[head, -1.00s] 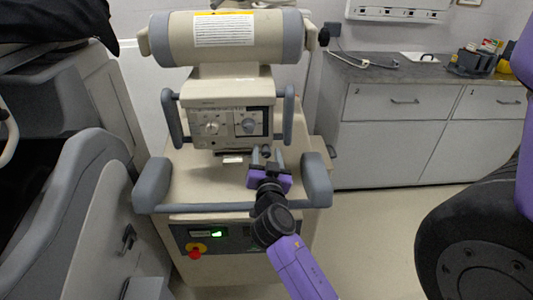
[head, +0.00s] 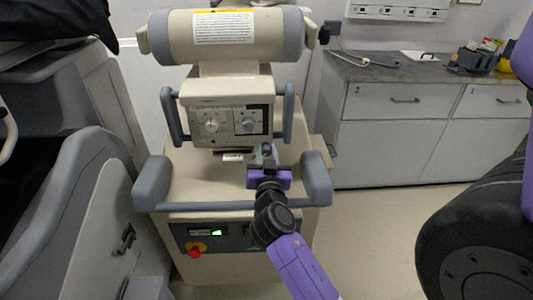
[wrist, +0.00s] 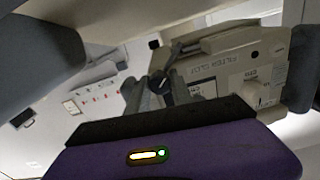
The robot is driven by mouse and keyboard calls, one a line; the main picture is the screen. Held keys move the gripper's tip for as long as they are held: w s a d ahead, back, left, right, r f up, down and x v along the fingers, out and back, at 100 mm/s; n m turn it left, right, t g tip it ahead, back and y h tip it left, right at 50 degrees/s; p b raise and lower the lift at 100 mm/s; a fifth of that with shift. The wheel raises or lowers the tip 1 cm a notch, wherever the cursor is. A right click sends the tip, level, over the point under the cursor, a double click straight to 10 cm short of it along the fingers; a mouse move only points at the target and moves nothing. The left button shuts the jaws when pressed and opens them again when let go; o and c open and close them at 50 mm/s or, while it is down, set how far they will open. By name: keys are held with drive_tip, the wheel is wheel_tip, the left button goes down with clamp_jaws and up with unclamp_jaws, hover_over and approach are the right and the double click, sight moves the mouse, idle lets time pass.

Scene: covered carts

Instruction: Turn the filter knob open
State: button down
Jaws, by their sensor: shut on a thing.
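The filter knob (wrist: 166,86) is a small dark knob at the front of the beige machine, near lettering that seems to read "FILTER CLOS...". My gripper (wrist: 160,92) is shut on it, with one grey finger on each side in the wrist view. In the head view my gripper (head: 264,152) reaches in from the front, just below the right part of the control panel (head: 229,126). The knob is mostly hidden by the fingers there, and its exact angle is hard to tell.
Grey bumper handles (head: 152,183) flank the machine's front on both sides. A red button (head: 195,250) and a lit green display sit on its lower front. A grey cabinet (head: 400,125) stands to the right, with open floor before it. Another large machine (head: 80,200) fills the left.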

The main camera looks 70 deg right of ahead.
drive_tip(key=n, duration=0.3)
drive_tip(key=shift+f+n, duration=0.1)
drive_tip(key=shift+n, duration=0.3)
drive_tip(key=n, duration=0.3)
drive_tip(key=shift+a+n, duration=0.1)
drive_tip(key=shift+n, duration=0.2)
drive_tip(key=n+p, duration=0.2)
drive_tip(key=n, duration=0.2)
drive_tip(key=shift+n, duration=0.4)
drive_tip(key=shift+n+p, duration=0.3)
drive_tip(key=shift+n, duration=0.6)
drive_tip(key=shift+f, duration=0.1)
drive_tip(key=shift+s, duration=0.1)
drive_tip(key=c, duration=1.1)
unclamp_jaws()
drive_tip(key=shift+c, duration=0.2)
